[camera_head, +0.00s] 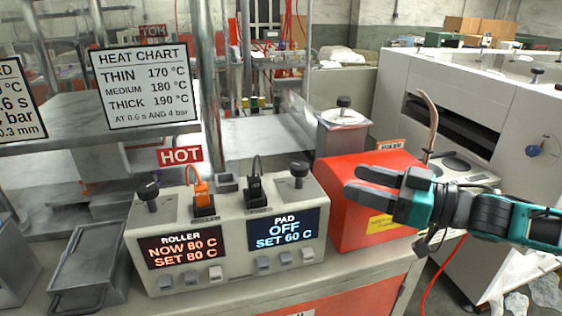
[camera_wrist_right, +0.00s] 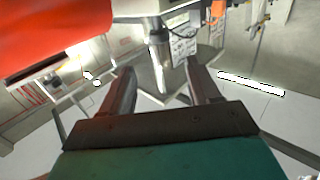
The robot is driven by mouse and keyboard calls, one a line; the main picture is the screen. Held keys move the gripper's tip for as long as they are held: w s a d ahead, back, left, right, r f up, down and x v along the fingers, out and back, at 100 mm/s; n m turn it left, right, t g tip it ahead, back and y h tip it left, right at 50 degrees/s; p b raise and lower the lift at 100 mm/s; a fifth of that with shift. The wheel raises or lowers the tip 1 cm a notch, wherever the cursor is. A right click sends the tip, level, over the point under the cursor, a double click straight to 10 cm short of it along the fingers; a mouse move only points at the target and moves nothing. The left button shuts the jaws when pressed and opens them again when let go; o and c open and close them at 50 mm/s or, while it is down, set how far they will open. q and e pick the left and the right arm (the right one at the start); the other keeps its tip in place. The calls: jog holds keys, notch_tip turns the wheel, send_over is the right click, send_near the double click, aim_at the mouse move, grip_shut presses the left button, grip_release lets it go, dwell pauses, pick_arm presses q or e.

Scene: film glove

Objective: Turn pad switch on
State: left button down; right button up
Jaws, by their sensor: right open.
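The grey control box (camera_head: 232,222) stands on the bench with two displays. The PAD display (camera_head: 283,230) reads OFF, SET 60 C. The ROLLER display (camera_head: 181,250) reads NOW 80 C, SET 80 C. Small buttons (camera_head: 286,258) line the front below the PAD display. I cannot tell which control is the pad switch. My right gripper (camera_head: 349,181) is open and empty, right of the box, apart from it, before the red housing. It also shows in the right wrist view (camera_wrist_right: 160,76).
The red housing (camera_head: 340,200) stands close to the box's right side. A HOT sign (camera_head: 180,155) and heat chart (camera_head: 147,85) hang behind. A white machine (camera_head: 470,95) stands at right.

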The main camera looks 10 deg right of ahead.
aim_at(299, 165)
jog(key=p+x, duration=0.2)
jog(key=x, duration=0.9)
jog(key=shift+p, duration=0.35)
jog(key=shift+x, duration=0.8)
jog(key=c, duration=0.9)
